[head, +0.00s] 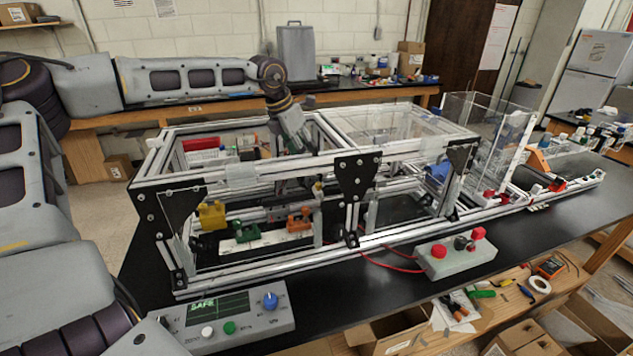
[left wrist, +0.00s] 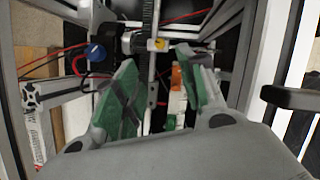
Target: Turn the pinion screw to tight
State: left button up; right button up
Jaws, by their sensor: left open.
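My left arm reaches over the top of the aluminium extrusion frame (head: 250,172) and down into its left bay in the head view. Its gripper tips are hard to make out there behind the beams. In the left wrist view, my left gripper (left wrist: 160,75) is open, with green-padded fingers apart and nothing held between them. Beyond them are a dark toothed rack (left wrist: 148,18), a blue knob (left wrist: 96,52) to the left and a small white and yellow part (left wrist: 157,44). I cannot tell for certain which part is the pinion screw. My right gripper is not in view.
Frame beams and black corner plates (head: 355,175) closely surround the bay. Yellow (head: 212,215), green (head: 246,234) and orange (head: 299,221) parts sit low inside. A control box reading SAFE (head: 225,318) and a red-button box (head: 455,255) stand in front.

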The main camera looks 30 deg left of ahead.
pick_arm(q)
jog(key=p+x, duration=0.2)
jog(key=x, duration=1)
jog(key=shift+w+f, duration=0.15)
jog(key=shift+f, duration=0.05)
jog(key=shift+w+d+f, duration=0.15)
jog(key=shift+w+f, duration=0.1)
jog(key=shift+f, duration=0.4)
dwell(0.4)
jog(key=c, duration=0.7)
grip_shut()
